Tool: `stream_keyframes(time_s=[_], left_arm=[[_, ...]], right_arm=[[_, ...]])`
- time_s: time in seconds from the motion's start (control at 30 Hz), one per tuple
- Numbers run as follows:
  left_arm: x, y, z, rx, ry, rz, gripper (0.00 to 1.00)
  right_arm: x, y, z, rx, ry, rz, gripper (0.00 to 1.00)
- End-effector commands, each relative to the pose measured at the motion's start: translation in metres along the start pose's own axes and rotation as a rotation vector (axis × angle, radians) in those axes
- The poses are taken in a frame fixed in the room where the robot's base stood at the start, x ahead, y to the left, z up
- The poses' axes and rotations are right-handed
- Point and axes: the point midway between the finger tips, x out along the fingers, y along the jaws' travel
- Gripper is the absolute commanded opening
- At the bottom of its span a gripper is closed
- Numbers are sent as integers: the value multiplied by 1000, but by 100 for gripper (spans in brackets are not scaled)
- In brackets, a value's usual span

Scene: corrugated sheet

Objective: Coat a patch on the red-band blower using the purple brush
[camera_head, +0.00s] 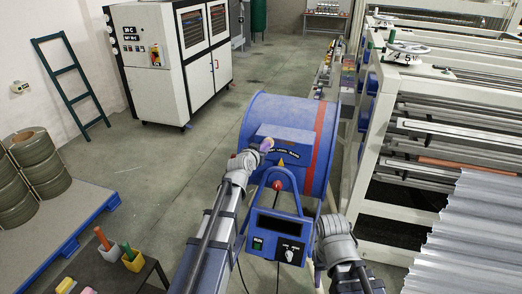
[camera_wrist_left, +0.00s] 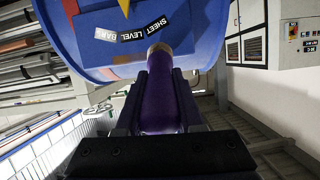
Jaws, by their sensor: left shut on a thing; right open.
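The blower is a large blue drum (camera_head: 262,112) with a red band (camera_head: 322,140) around its right part. My left gripper (camera_head: 258,152) is shut on the purple brush (camera_wrist_left: 160,100), which also shows in the head view (camera_head: 267,144). The brush's tip end is at the drum's face, beside the label; I cannot tell whether it touches. My right gripper (camera_head: 329,222) is open, low and right of the drum; its fingers are hard to make out.
A blue control box (camera_head: 279,240) stands in front of the drum between my arms. A white machine frame (camera_head: 372,125) and corrugated sheet (camera_head: 470,235) flank the right.

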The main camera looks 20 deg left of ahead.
Motion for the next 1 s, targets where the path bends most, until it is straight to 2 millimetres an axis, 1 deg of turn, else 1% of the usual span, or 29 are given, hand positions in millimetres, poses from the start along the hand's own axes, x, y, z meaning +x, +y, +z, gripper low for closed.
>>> stream_keyframes(time_s=[0.83,1.0], left_arm=[[14,0,-5,0,0,0,0],[13,9,-6,1,0,1,0]], right_arm=[[0,0,0,0,0,0,50],[0,0,0,0,0,0,50]])
